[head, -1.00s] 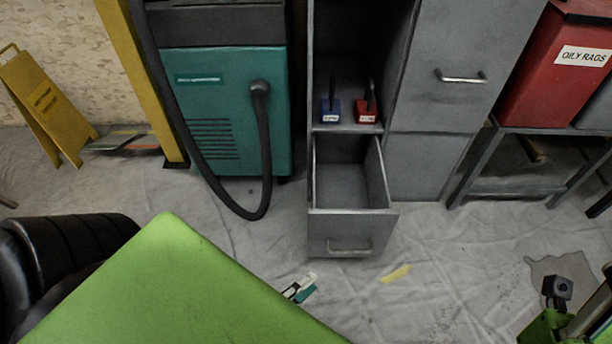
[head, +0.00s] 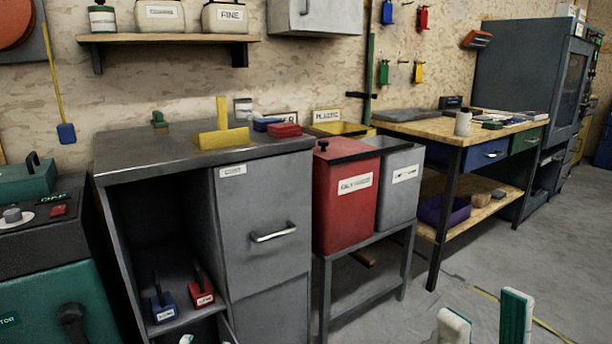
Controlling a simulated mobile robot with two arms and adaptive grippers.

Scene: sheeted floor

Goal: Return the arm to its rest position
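My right gripper (head: 484,314) is in the lower right of the head view, over the floor. Its two fingertips, pale and teal, stand apart with floor showing between them, so it is open and empty. The rest of my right arm is below the picture.
A grey cabinet (head: 266,195) stands left of centre, with a blue block (head: 163,309) and a red block (head: 203,294) in its open bay. A red bin (head: 345,205) and a grey bin (head: 399,180) sit on a metal stand. A workbench (head: 452,136) is behind. Floor (head: 572,260) at right is clear.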

